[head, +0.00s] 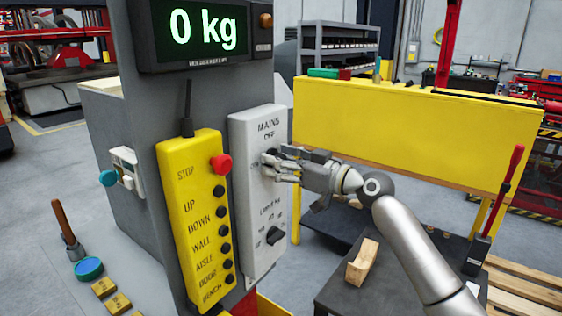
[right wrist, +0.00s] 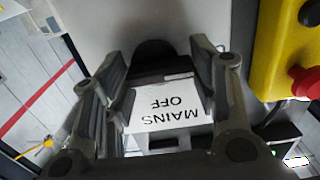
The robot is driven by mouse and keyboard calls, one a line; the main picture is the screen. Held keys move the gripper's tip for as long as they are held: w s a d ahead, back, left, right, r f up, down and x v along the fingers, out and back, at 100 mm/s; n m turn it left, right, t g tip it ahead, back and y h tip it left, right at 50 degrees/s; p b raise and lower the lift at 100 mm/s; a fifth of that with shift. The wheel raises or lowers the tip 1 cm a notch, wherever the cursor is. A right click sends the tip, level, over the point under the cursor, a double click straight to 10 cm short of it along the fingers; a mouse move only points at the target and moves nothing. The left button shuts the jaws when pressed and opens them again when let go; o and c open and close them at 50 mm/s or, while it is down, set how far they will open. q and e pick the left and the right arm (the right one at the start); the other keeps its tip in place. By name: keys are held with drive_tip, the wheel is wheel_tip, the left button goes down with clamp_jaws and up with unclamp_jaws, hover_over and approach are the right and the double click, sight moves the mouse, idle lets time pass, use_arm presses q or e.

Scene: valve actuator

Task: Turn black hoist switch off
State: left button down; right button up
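A light grey switch panel (head: 243,200) stands on the grey column, with "MAINS OFF" printed at its top. Its upper black rotary switch shows in the right wrist view (right wrist: 155,52), below the upside-down lettering's "OFF" side. In the head view my gripper mostly hides this switch. A lower black knob (head: 275,236) sits in the "Limit kg" part. My right gripper (head: 270,168) is at the panel, its fingers on either side of the upper switch. In the right wrist view the gripper (right wrist: 160,85) is open, with visible gaps beside the switch. My left gripper is not in view.
A yellow pendant (head: 192,220) with a red stop button (head: 221,164) and several black buttons hangs just left of the panel. A display (head: 205,30) reading "0 kg" is above. A yellow barrier (head: 400,125) and a dark bench (head: 355,280) stand to the right.

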drive_tip(key=shift+c, duration=0.9)
drive_tip(key=shift+m, duration=0.3)
drive_tip(key=m+p, duration=0.1)
drive_tip(key=m, duration=0.3)
drive_tip(key=m+p, duration=0.2)
drive_tip(key=m, duration=0.2)
drive_tip(key=m+p, duration=0.1)
drive_tip(key=m, duration=0.2)
drive_tip(key=shift+w+d+r+m, duration=0.1)
drive_tip(key=shift+r+m, duration=0.2)
drive_tip(key=shift+m, duration=0.1)
drive_tip(key=m+p, duration=0.3)
drive_tip(key=m, duration=0.1)
drive_tip(key=shift+w+d+f+m, duration=0.1)
drive_tip(key=shift+m, duration=0.3)
